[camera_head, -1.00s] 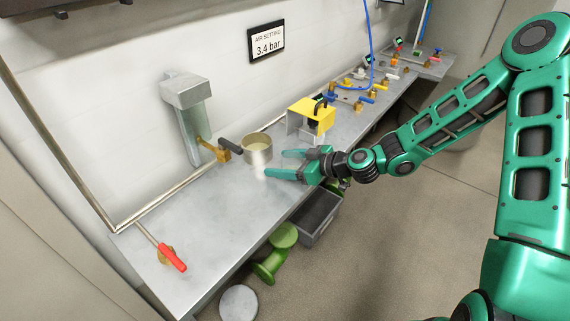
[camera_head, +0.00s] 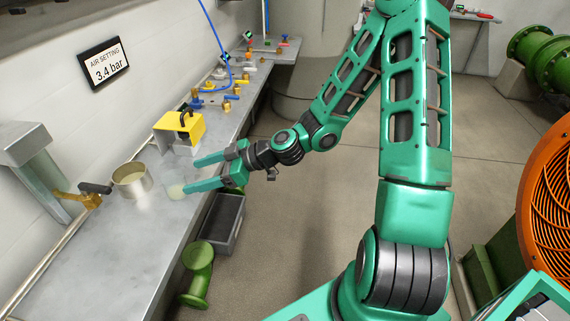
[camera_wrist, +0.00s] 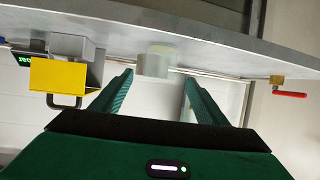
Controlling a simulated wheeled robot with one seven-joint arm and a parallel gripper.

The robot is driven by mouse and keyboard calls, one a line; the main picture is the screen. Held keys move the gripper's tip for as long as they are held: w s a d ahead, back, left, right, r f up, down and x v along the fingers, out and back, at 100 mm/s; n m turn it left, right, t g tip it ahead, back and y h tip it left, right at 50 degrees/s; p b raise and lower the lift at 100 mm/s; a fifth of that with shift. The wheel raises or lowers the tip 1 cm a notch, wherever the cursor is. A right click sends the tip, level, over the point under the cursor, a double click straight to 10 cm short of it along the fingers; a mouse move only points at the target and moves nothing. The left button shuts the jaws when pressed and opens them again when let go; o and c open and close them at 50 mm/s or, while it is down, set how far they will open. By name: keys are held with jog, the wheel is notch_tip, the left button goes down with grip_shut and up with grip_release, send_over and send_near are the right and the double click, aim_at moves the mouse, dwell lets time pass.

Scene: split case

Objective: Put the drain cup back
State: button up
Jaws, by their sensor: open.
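A yellow block with a black handle (camera_head: 182,130) stands close beyond my gripper. Several small valves line the far bench. Below the front edge are a grey bin (camera_head: 222,222) and a green flanged pipe (camera_head: 198,270). An orange grille (camera_head: 548,190) stands at right.

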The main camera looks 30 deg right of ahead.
jog(key=shift+s+d+f, duration=0.1)
jog(key=shift+s+f, duration=0.05)
jog(key=shift+f, duration=0.05)
jog(key=s+d+f+m+g+h, duration=0.2)
jog(key=s+d+h, duration=0.25)
jog(key=d, duration=0.45)
jog(key=s+d+f+m+g+h, duration=0.1)
jog(key=s+d+m+g+h, duration=0.15)
jog(key=s+d+h, duration=0.4)
jog(key=s+d+r+m+g, duration=0.1)
jog(key=s+d+r+m, duration=0.5)
jog(key=s+d+m, duration=0.1)
jog(key=s+d+r+m+g, duration=0.1)
jog(key=s+d+r+m, duration=0.6)
jog(key=s, duration=0.5)
jog(key=shift+d+h, duration=0.3)
jog(key=shift+d, duration=0.95)
